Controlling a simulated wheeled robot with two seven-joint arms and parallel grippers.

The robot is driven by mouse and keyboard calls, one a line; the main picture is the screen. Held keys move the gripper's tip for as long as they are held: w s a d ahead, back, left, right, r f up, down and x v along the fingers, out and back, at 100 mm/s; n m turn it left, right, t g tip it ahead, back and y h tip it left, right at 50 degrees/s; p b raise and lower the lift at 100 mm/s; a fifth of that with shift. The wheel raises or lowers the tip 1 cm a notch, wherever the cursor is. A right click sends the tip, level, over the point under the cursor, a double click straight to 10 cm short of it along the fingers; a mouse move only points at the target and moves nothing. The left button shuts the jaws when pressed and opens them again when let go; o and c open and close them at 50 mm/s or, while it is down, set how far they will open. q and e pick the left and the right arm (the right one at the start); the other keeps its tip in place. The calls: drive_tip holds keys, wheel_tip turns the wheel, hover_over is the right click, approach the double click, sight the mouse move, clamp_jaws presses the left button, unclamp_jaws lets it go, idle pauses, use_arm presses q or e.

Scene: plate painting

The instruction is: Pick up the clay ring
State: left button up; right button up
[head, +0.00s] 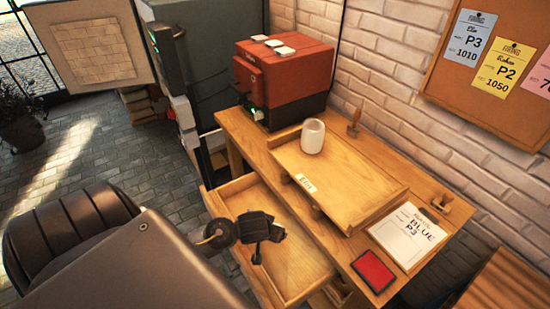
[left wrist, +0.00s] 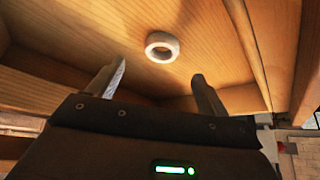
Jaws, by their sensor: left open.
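The clay ring (left wrist: 171,53) is a small, thick, pale ring lying flat on the wooden floor of the open drawer (head: 301,262). In the left wrist view it lies just beyond my left gripper (left wrist: 158,69), roughly centred between the two spread fingers and not touching them. In the head view my left gripper (head: 267,246) is over the open drawer, angled down into it, and I cannot make out the ring there; the gripper probably covers it. My left gripper is open and empty. My right gripper is not in view.
Above, the wooden bench holds a tray (head: 365,190) with a white cup (head: 313,138), a red kiln (head: 285,85), a red pad (head: 373,271) and a written card (head: 408,236). A brick wall stands behind.

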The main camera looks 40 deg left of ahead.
use_arm(q)
drive_tip(key=x, duration=0.2)
drive_tip(key=shift+w+a+f, duration=0.1)
drive_tip(key=shift+w+f, duration=0.1)
drive_tip(key=shift+f, duration=0.2)
drive_tip(key=b+x, duration=0.1)
drive_tip(key=x, duration=0.3)
drive_tip(key=shift+w+a+f, duration=0.1)
drive_tip(key=shift+a+f, duration=0.1)
drive_tip(key=shift+f, duration=0.15)
drive_tip(key=shift+r, duration=0.1)
drive_tip(key=c, duration=1.1)
